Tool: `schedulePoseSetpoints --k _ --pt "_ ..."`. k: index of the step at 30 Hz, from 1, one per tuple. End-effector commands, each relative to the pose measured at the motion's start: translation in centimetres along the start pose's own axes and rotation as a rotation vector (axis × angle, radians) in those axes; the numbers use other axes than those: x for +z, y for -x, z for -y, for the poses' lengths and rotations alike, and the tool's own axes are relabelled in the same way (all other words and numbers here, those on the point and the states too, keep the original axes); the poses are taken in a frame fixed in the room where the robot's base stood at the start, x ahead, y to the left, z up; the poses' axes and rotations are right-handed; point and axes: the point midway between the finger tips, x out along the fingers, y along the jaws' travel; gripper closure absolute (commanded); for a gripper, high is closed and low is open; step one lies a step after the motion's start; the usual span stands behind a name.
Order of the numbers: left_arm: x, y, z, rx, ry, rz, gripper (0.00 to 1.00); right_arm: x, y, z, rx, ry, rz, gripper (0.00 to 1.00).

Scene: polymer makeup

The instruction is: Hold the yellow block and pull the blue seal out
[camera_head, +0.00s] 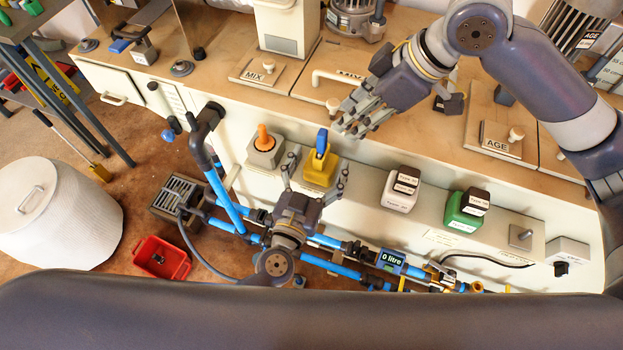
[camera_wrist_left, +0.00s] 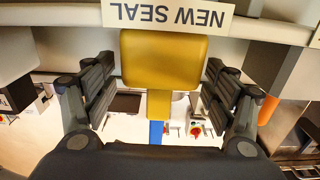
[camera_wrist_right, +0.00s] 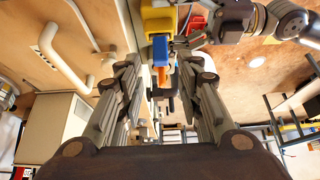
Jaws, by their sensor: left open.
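The yellow block (camera_head: 319,174) sits on the grey ledge of the machine, with the blue seal (camera_head: 322,141) standing upright in its top. My left gripper (camera_head: 318,164) is open, its fingers on either side of the block; in the left wrist view the block (camera_wrist_left: 163,62) lies between the fingers with visible gaps. The blue seal (camera_wrist_left: 156,132) shows beyond it. My right gripper (camera_head: 346,118) is open and empty, above and right of the seal. In the right wrist view the block (camera_wrist_right: 158,20) and seal (camera_wrist_right: 160,48) are ahead of its fingertips.
An orange plug (camera_head: 264,138) stands in a grey block left of the yellow block. White (camera_head: 399,195) and green (camera_head: 461,216) containers stand to its right. Blue pipes (camera_head: 330,266) run below the ledge. A red bin (camera_head: 162,258) lies on the floor. The wooden counter (camera_head: 420,135) is behind.

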Motion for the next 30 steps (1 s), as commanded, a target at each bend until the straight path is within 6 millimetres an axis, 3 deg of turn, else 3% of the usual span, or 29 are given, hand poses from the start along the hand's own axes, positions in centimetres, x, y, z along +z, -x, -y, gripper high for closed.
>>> schedulePoseSetpoints --k 4,13,14,18,21,23,24,30 --pt "0.0 -1.1 0.0 0.000 -0.001 0.000 0.22 0.0 0.0 0.0 0.000 0.000 0.000 0.67" --pt "0.0 -1.3 0.0 0.000 0.000 0.001 0.22 0.0 0.0 0.0 0.000 0.000 0.000 0.67" --pt "0.0 -1.3 0.0 0.000 0.000 0.001 0.24 0.0 0.0 0.0 0.000 0.000 0.000 0.67" --pt "0.0 -1.3 0.0 0.000 0.000 0.001 0.56 0.0 0.0 0.0 0.000 0.000 0.000 0.67" --pt "0.0 -1.3 0.0 0.000 -0.001 0.001 0.73 0.0 0.0 0.0 0.000 0.000 0.000 0.67" --pt "0.0 -1.3 0.0 0.000 -0.001 0.001 0.73 0.0 0.0 0.0 0.000 0.000 0.000 0.67" --pt "0.0 -1.3 0.0 0.000 -0.001 0.001 0.73 0.0 0.0 0.0 0.000 0.000 0.000 0.58" --pt "0.0 -1.3 0.0 0.000 -0.001 0.001 0.73 -1.3 0.8 -0.1 -0.001 0.003 0.042 0.57"
